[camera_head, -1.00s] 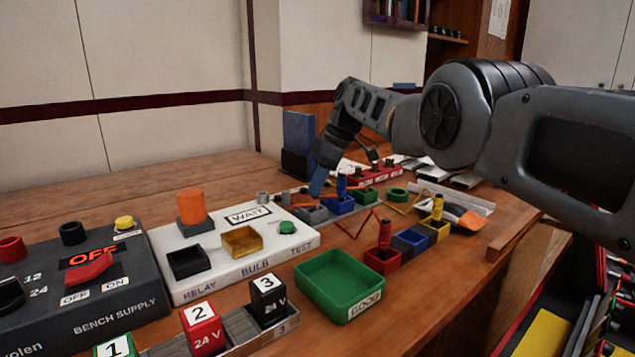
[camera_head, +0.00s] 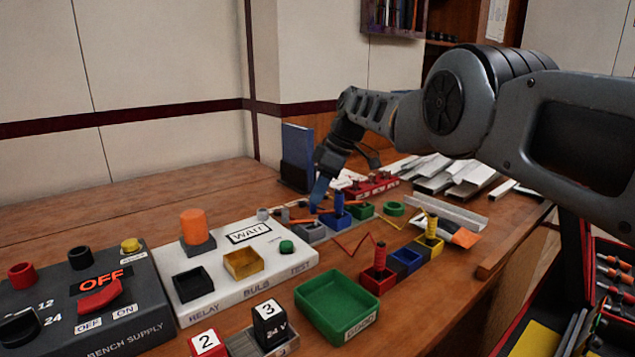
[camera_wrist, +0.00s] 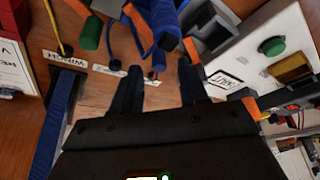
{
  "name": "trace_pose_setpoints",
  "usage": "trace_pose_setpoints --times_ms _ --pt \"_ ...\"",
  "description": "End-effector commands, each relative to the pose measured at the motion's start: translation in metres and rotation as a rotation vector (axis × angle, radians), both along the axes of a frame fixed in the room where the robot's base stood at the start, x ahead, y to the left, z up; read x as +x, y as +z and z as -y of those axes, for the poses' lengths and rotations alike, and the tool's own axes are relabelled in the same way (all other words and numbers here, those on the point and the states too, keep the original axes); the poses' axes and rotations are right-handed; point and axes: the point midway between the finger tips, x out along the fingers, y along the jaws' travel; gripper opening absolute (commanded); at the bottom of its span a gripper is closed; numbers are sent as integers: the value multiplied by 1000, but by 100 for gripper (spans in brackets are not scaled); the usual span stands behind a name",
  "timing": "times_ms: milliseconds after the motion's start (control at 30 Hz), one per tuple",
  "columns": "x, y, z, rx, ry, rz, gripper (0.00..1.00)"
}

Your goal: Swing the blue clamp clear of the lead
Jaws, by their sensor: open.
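My gripper (camera_head: 317,203) points down over the row of small coloured sockets at the back of the bench. Its two dark fingers (camera_wrist: 160,80) stand apart in the wrist view, with bare wood showing between them. A blue upright piece (camera_head: 339,203), which seems to be the blue clamp, stands in a blue socket (camera_head: 336,222) just right of the fingers. In the wrist view a blue block (camera_wrist: 163,22) lies just beyond the fingertips, beside an orange piece (camera_wrist: 191,50). I cannot tell whether the fingers touch it. The lead under it is mostly hidden.
A white test board (camera_head: 215,285) with an orange lamp (camera_head: 194,227) stands left of the gripper. A green tray (camera_head: 338,305) sits in front. Red (camera_head: 378,280) and yellow (camera_head: 430,243) sockets with plugs stand to the right. A dark blue upright folder (camera_head: 298,150) stands behind.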

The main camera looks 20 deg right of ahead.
Motion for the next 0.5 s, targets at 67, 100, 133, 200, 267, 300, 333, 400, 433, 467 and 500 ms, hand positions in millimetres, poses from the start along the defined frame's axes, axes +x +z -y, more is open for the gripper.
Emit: trace_pose_setpoints --times_ms 67,100,133,200,267,300,333,400,433,467,500 --pt "-1 10 2 1 -1 -1 44" --pt "-1 11 2 1 -1 -1 44" --pt "-2 13 3 1 -1 -2 44" --pt "-2 16 4 1 -1 -1 44" --pt "-3 19 5 1 -1 -1 44" --pt "-3 21 6 1 -1 -1 44" --pt "-3 22 6 1 -1 -1 44" --pt "-4 25 8 1 -1 -1 44" --pt "-5 26 8 1 -1 -1 44" --pt "-5 28 9 1 -1 -1 44" --pt "-5 30 9 0 -1 -2 44"
